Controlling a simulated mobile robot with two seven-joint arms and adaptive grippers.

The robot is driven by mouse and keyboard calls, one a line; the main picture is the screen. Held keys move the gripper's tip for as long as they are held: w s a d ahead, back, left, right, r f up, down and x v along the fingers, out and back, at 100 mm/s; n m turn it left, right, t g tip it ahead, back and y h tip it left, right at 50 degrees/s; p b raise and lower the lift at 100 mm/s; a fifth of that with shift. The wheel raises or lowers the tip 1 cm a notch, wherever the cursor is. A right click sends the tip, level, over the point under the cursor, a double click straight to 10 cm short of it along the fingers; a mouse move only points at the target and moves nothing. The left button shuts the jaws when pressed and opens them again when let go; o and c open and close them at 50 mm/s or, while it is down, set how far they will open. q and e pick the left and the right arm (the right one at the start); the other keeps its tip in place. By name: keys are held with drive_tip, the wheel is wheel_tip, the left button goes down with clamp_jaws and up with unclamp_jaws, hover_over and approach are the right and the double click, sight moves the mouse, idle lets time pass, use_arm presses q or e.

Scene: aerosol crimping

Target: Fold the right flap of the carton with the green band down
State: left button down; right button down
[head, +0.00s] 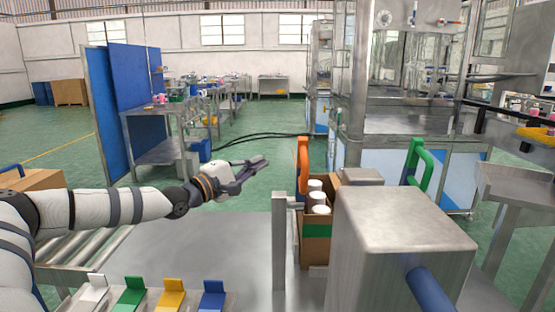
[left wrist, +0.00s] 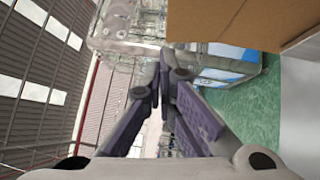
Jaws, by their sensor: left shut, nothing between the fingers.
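The carton (head: 315,252) with the green band (head: 317,231) stands right of centre in the head view. Several white-topped cans show in its open top. Brown cardboard stands up at its back right edge; its right side is partly hidden by a grey metal box. My left gripper (head: 262,162) is shut and empty, raised to the left of the carton and apart from it. In the left wrist view its fingers (left wrist: 168,80) are together, and a brown cardboard face (left wrist: 230,22) fills the upper right; I cannot tell which part it is. My right gripper is not in view.
The grey metal box (head: 400,225) with a blue rod stands close right of the carton. An orange handle (head: 303,166) rises beside the carton, a green handle (head: 420,163) farther right. A metal post (head: 279,240) stands left. White, green, yellow and blue tabs line the front.

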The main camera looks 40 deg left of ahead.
use_arm(q)
drive_tip(key=w+d, duration=0.3)
drive_tip(key=w, duration=0.1)
drive_tip(key=shift+w+d+r, duration=0.3)
drive_tip(key=shift+w, duration=0.1)
